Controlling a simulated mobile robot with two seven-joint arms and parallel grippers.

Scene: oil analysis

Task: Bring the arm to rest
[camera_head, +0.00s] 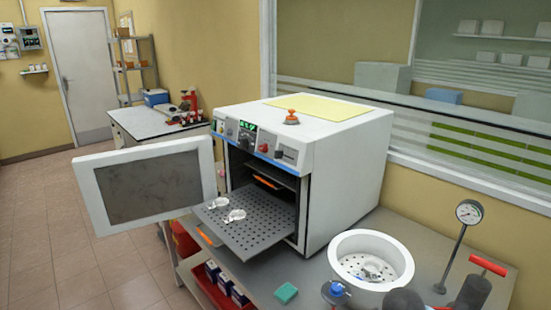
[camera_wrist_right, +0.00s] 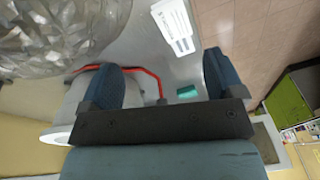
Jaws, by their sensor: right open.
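My right gripper (camera_wrist_right: 158,60) shows in the right wrist view with its two blue-grey fingers wide apart. It is open, and nothing is held between the fingers. A grey surface and a red bar (camera_wrist_right: 150,72) lie beyond them. My left gripper is in neither view. I cannot make out my right gripper in the head view.
A white oven (camera_head: 345,170) has its door (camera_head: 95,190) swung open and a perforated shelf (camera_head: 255,235) out, with small glass dishes on it. A white pot (camera_head: 345,245), gauge (camera_head: 469,212) and green block (camera_head: 286,293) crowd the bench. A large faceted clear object (camera_wrist_right: 60,35) is near the right gripper.

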